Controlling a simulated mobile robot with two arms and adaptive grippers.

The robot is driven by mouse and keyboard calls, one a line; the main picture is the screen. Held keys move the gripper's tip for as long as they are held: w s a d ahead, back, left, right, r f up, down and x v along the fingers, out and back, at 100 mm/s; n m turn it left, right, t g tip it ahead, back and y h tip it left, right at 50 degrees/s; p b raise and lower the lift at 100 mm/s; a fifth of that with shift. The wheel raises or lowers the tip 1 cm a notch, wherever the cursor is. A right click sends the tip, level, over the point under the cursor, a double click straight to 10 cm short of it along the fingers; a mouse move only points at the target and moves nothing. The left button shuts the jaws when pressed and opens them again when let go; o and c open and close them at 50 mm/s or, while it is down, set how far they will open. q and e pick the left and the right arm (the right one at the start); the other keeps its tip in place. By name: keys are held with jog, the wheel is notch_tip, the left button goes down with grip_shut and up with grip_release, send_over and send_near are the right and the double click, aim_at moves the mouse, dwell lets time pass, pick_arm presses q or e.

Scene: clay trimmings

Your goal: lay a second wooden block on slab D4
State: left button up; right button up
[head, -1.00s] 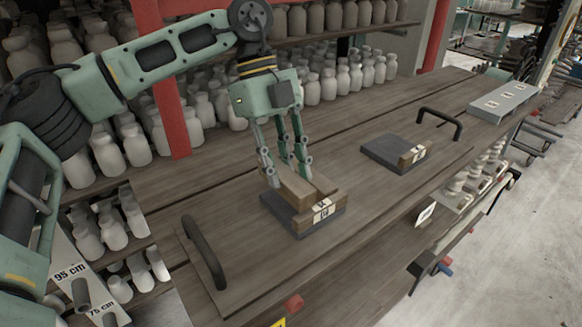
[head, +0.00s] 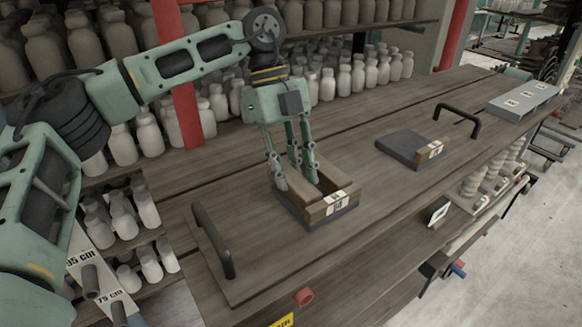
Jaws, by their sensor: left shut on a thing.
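The nearer dark grey slab (head: 291,210) lies on the wooden board and carries a wooden front piece with a small white label (head: 337,203), too small to read surely. My left gripper (head: 295,180) points down over this slab, shut on a wooden block (head: 300,191). The block is low over the slab; whether it touches is hidden. Another wooden piece (head: 336,184) shows along the slab's right side. A second dark slab (head: 405,147) with its own labelled wooden piece (head: 430,151) lies farther right. My right gripper is out of view.
Black handles stand on the board at the near left (head: 212,240) and far right (head: 459,119). A grey labelled strip (head: 522,97) lies at the far right. Pale bottles (head: 345,81) line the shelves behind. Bare board lies between the two slabs.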

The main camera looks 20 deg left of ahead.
pick_arm(q)
jog(key=shift+f, duration=0.25)
dwell(0.7)
jog(key=o, duration=1.2)
jog(key=shift+o, duration=0.2)
jog(key=v, duration=1.2)
